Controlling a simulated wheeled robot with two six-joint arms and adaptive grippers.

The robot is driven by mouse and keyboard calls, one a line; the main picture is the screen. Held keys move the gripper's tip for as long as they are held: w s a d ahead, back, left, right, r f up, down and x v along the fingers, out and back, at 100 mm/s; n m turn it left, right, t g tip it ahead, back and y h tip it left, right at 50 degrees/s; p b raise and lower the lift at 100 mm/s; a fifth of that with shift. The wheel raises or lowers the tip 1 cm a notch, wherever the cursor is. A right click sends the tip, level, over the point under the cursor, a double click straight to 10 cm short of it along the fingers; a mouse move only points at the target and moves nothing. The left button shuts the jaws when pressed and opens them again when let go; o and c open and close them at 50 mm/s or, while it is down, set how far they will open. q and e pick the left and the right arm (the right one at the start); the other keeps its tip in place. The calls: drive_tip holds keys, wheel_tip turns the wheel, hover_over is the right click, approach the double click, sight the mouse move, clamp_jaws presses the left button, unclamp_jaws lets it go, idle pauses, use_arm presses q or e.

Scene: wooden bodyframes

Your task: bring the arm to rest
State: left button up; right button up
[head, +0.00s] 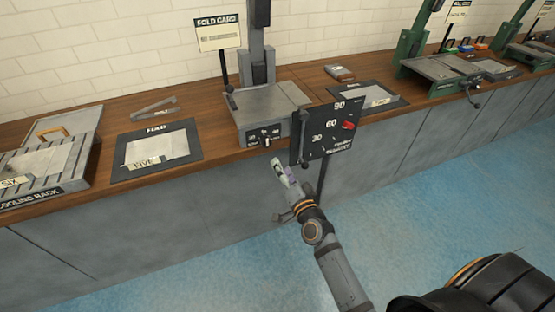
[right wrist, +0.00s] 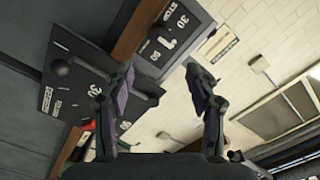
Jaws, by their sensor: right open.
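My right gripper (head: 281,186) is in front of the counter, below the fold press, with its jaws apart and nothing between them. In the right wrist view the two fingers of this gripper (right wrist: 160,75) stand wide apart. Beyond them are a grey dial panel (right wrist: 160,38) and a black angle board (right wrist: 68,82). In the head view the black angle board (head: 333,142) hangs at the counter edge with a red pointer on it, close above the gripper. The left gripper is not in view.
The fold press (head: 262,107) stands on the wooden counter (head: 218,142). A black mat (head: 187,149) and a slatted cooling rack (head: 45,172) lie to the left. Green machines (head: 437,72) stand to the right.

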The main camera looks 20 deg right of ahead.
drive_tip(key=shift+f, duration=0.1)
drive_tip(key=s+d+f+n+g+p, duration=0.1)
drive_tip(key=s+f+n+g+p, duration=0.4)
drive_tip(key=f, duration=1)
drive_tip(key=s+d+f+n+g, duration=0.1)
drive_tip(key=s+f+g, duration=0.3)
drive_tip(key=s+f, duration=0.9)
drive_tip(key=s+d+f+n+g+p, duration=0.1)
drive_tip(key=s+d+f+g, duration=0.1)
drive_tip(key=s+f, duration=0.3)
drive_tip(key=s+d+f+n+g+h+p, duration=0.1)
drive_tip(key=s+f, duration=0.4)
drive_tip(key=s, duration=0.7)
drive_tip(key=s+d+f+n+g+p, duration=0.1)
drive_tip(key=s+f+g, duration=0.3)
drive_tip(key=s, duration=0.5)
drive_tip(key=shift+s+d+f+n+g, duration=0.35)
drive_tip(key=shift+d+f+n+g, duration=0.05)
drive_tip(key=shift+d+n, duration=0.45)
